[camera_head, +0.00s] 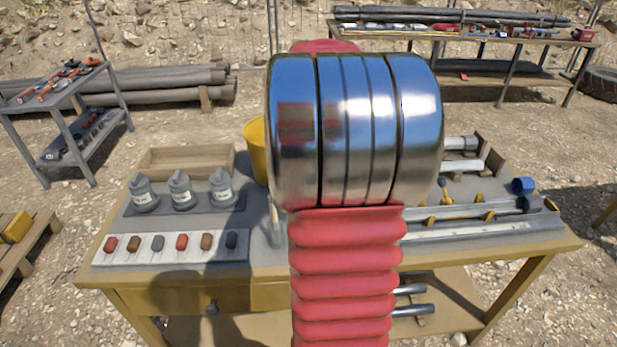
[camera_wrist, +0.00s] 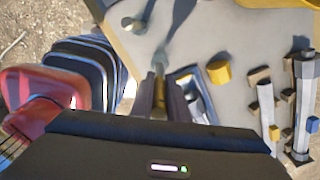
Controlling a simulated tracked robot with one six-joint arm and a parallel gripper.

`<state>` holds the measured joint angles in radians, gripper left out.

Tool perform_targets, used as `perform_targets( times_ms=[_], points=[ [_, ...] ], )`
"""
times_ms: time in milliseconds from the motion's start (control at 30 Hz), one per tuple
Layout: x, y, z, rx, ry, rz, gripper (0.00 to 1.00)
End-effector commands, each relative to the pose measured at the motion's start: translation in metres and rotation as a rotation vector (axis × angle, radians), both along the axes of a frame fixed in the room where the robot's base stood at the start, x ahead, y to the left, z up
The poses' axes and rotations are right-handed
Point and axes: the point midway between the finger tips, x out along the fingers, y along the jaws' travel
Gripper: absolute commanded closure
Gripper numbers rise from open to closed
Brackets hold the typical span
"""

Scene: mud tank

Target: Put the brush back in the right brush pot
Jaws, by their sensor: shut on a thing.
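In the wrist view my gripper (camera_wrist: 160,98) is shut on a slim, tan-and-brown thing, which I take to be the brush (camera_wrist: 158,72). Its far end is hard to make out. In the head view my own arm hides the gripper and the middle of the bench. Left of my arm, a pale upright stick (camera_head: 273,212) shows with a greyish base; I cannot tell whether it is the brush.
A board of coloured samples (camera_head: 170,245) lies in front of the pots. Behind are a wooden tray (camera_head: 186,160) and a yellow container (camera_head: 255,150). Pipes and fittings (camera_head: 480,215) fill the bench's right side. In the wrist view a yellow cylinder (camera_wrist: 219,72) stands right of my gripper.

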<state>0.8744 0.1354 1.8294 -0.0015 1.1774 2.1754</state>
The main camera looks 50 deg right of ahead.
Motion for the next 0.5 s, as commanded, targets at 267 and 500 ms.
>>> perform_targets(
  times_ms=[267, 500],
  points=[
    [0.0, 0.0, -0.016, 0.002, 0.001, -0.001, 1.0],
    [-0.001, 0.0, -0.03, 0.002, 0.001, -0.001, 1.0]
  ],
)
